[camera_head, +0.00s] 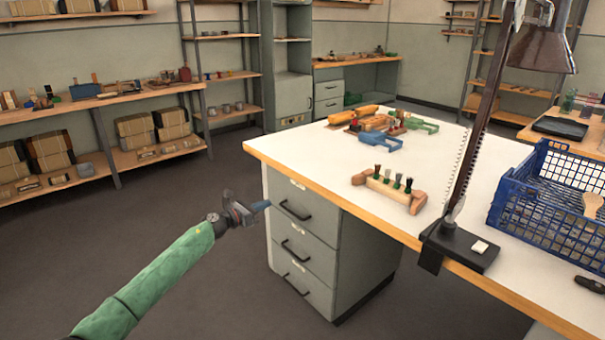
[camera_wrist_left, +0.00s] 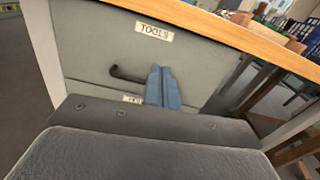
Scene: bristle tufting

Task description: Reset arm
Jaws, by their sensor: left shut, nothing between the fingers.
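My left gripper (camera_head: 262,206) is at the end of the green-sleeved arm coming in from the lower left. It is in front of the table's drawer unit, below the tabletop edge. Its blue-grey fingers are together and hold nothing. In the left wrist view the closed fingers (camera_wrist_left: 162,88) appear in front of the top drawer (camera_wrist_left: 95,50), beside its dark handle. I cannot tell whether they touch the drawer. My right gripper is not in view.
The white table (camera_head: 330,160) holds a wooden block with several bristle tufts (camera_head: 385,188), a blue crate (camera_head: 545,210) and a lamp clamp base (camera_head: 458,248). Yellow and blue items stand at the back. Shelves (camera_head: 100,100) line the left wall. The floor (camera_head: 180,200) around my left arm is clear.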

